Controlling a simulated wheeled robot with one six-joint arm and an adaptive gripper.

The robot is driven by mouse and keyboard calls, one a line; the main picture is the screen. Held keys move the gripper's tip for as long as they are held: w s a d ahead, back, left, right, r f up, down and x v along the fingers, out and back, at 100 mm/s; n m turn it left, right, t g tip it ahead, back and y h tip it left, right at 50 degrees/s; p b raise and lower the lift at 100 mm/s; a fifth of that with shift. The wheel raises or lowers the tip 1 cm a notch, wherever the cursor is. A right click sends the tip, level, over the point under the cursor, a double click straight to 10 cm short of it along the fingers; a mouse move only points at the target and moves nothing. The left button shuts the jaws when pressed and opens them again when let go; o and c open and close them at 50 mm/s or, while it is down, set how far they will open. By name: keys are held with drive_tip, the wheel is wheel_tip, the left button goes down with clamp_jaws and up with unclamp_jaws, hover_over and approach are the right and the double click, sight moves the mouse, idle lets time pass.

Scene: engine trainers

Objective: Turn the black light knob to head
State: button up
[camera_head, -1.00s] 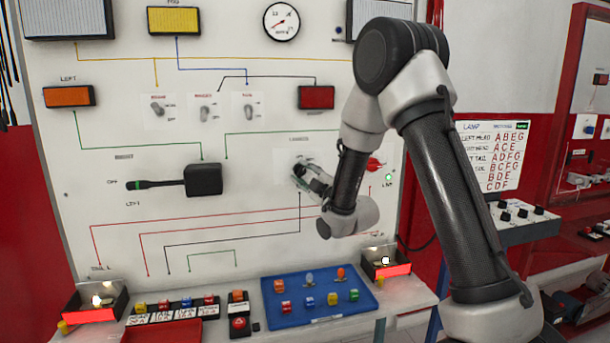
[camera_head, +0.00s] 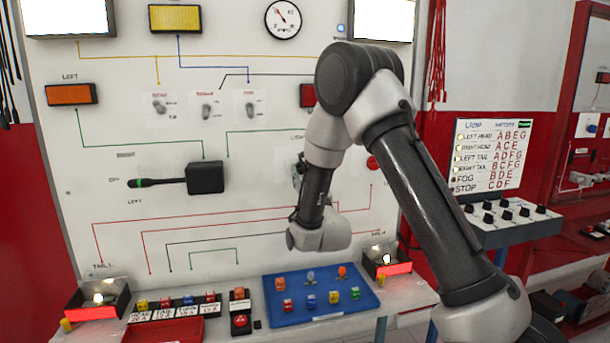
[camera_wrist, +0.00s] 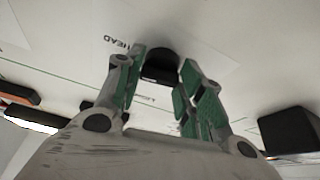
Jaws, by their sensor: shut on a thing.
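The black light knob (camera_wrist: 160,66) shows in the wrist view between the green-padded fingers of my gripper (camera_wrist: 162,70). The fingers are closed about its two sides. The printed word HEAD (camera_wrist: 117,43) reads upside down beside the left finger. In the head view my arm hides the knob and most of the gripper. The two head lamps, top left (camera_head: 82,18) and top right (camera_head: 385,20), glow white.
A black switch box with a lever (camera_head: 205,177) stands out from the panel left of my arm. A blue tray (camera_head: 320,312) with small coloured parts lies on the shelf below. Lamp boxes (camera_head: 97,312) and (camera_head: 386,269) flank it.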

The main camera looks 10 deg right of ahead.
drive_tip(key=shift+f+m+h, duration=0.1)
drive_tip(key=shift+m+h, duration=0.7)
drive_tip(key=shift+m, duration=0.5)
drive_tip(key=o, duration=1)
drive_tip(key=v, duration=1.2)
drive_tip(key=shift+a, duration=0.1)
